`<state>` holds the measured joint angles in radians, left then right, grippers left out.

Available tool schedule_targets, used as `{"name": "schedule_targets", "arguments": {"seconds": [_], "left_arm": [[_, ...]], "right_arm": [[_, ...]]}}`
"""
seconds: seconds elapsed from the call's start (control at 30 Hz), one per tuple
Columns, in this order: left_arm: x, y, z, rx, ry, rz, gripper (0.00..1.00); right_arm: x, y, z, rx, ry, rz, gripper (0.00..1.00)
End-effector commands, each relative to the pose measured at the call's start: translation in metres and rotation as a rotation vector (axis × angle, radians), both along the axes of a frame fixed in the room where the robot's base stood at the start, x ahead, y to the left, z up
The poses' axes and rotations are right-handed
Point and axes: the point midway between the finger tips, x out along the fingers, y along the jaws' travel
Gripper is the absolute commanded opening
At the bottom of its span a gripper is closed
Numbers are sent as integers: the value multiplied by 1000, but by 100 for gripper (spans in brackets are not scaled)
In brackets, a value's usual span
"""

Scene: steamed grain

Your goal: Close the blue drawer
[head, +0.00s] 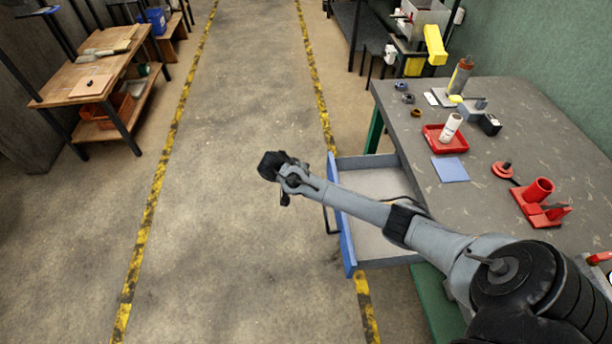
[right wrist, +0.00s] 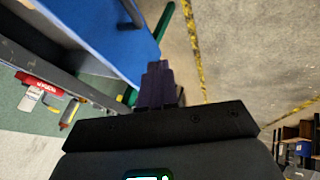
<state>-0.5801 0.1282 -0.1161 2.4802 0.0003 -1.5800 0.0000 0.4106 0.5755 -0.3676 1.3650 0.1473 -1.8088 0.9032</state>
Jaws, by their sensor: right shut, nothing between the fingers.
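The blue drawer (head: 347,222) stands pulled out from the left side of the grey workbench (head: 470,190). Its inside looks empty where it shows. My right arm reaches across above the drawer, hiding part of it. My right gripper (head: 283,198) is just left of the drawer's blue front, shut and empty. In the right wrist view the gripper fingers (right wrist: 158,88) are together, and the blue drawer front (right wrist: 95,30) shows above and to the left of them. I cannot tell whether they touch the drawer. My left gripper is not in view.
On the bench stand a red tray (head: 432,139) with a white bottle, a blue sheet (head: 450,169) and a red holder (head: 541,210). Open floor lies left of the drawer. A wooden shelf unit (head: 95,75) stands at the far left.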

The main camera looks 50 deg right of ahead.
Motion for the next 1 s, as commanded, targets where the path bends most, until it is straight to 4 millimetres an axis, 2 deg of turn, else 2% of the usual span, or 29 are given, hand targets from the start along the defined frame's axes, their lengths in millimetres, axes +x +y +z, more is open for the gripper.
{"name": "schedule_targets", "arguments": {"seconds": [0.1, 0.33, 0.6, 1.0], "left_arm": [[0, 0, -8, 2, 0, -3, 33], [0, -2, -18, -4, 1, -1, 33], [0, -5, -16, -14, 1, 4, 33], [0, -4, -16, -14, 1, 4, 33]], "right_arm": [[-4, -14, -22, 0, 4, -3, 0], [-8, -39, -55, 0, 2, -2, 0], [-31, -59, -53, 0, 2, 1, 0], [-37, -65, -52, 0, 1, 1, 0]]}}
